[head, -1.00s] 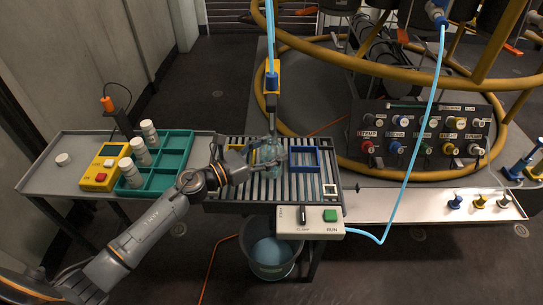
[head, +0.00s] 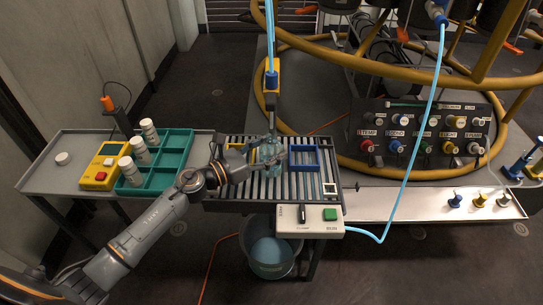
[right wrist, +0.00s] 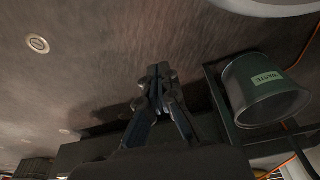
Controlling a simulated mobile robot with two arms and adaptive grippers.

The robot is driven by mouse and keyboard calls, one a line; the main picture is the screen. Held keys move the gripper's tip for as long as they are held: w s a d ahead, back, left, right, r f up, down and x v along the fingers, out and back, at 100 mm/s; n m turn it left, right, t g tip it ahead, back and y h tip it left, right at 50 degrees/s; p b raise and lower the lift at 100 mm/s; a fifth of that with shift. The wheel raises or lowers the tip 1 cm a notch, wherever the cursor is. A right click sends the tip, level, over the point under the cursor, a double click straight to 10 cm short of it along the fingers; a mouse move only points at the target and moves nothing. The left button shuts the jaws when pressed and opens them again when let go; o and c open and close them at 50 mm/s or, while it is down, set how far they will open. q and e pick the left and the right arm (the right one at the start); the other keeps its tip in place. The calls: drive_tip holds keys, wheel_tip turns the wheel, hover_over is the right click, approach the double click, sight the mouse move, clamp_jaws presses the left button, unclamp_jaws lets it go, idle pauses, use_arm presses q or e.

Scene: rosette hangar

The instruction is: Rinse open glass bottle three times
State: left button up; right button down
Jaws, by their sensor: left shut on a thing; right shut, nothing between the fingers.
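My left gripper (head: 257,160) is shut on the clear bluish glass bottle (head: 272,158). The control box (head: 310,222) with a black switch and green RUN button sits at the rack's front edge. My right gripper (right wrist: 157,78) is shut and empty above the dark floor in the right wrist view. The waste bucket (head: 271,262) stands below the rack; it also shows in the right wrist view (right wrist: 258,95).
A grey side table (head: 52,180) at left bears a teal divided tray (head: 178,165) with white capped bottles and a yellow device (head: 102,168). A light-blue hose (head: 412,140) hangs at right, before a knob panel (head: 425,135).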

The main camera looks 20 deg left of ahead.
wheel_tip(320, 180, up, 41)
drive_tip(key=t+y, duration=0.3)
drive_tip(key=y, duration=0.4)
hover_over(333, 216)
drive_tip(key=shift+r+m, duration=0.15)
drive_tip(key=shift+m, duration=0.25)
drive_tip(key=shift+f, duration=4.45)
